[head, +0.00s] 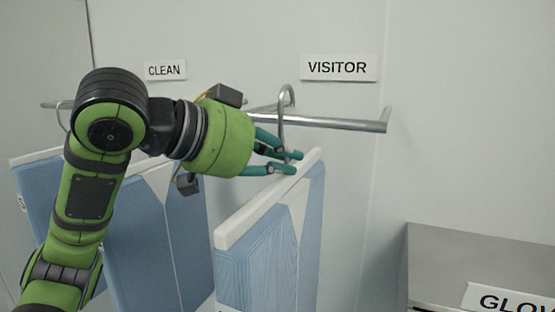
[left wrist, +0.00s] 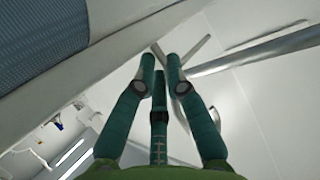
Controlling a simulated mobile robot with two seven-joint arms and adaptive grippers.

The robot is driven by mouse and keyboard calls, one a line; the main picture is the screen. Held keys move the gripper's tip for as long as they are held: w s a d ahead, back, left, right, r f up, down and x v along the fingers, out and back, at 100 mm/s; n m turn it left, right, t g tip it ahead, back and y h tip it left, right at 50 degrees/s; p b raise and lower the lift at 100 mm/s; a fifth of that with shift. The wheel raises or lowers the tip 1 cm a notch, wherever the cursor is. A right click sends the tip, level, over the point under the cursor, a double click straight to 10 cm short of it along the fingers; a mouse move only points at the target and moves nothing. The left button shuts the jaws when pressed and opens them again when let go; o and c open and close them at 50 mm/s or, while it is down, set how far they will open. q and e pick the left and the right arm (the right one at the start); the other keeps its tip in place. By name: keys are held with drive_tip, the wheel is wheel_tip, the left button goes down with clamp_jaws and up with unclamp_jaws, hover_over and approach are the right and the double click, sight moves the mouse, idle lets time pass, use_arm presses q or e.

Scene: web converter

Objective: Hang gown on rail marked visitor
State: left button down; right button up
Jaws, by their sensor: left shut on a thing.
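My left gripper (head: 287,161) is shut on the metal hook (head: 282,128) of a gown, just above the gown's white top bar. The gown (head: 262,262) is blue with white parts and hangs upright below the fingers. The hook's curved top is at the visitor rail (head: 340,122), rising above it; I cannot tell whether it rests on the rail. The VISITOR sign (head: 338,67) is on the wall above. The left wrist view shows the fingers (left wrist: 162,65) together, the gown (left wrist: 45,45) at upper left and the rail (left wrist: 245,56) at right.
A CLEAN sign (head: 165,70) is on the wall to the left. Other blue gowns (head: 155,250) hang below it, partly behind my left arm. A metal-topped unit with a partly cut-off GLOV label (head: 505,301) stands at lower right. The rail's right stretch is bare.

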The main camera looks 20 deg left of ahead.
use_arm(q)
hover_over(311, 172)
drive_tip(key=s+a, duration=0.1)
drive_tip(key=s, duration=0.2)
drive_tip(key=shift+w+a+p, duration=0.2)
drive_tip(key=shift+p, duration=0.15)
drive_tip(key=shift+w+f+b, duration=0.1)
drive_tip(key=shift+f+b, duration=1.05)
drive_tip(key=shift+f, duration=0.75)
drive_tip(key=c, duration=1.2)
unclamp_jaws()
drive_tip(key=shift+f, duration=0.1)
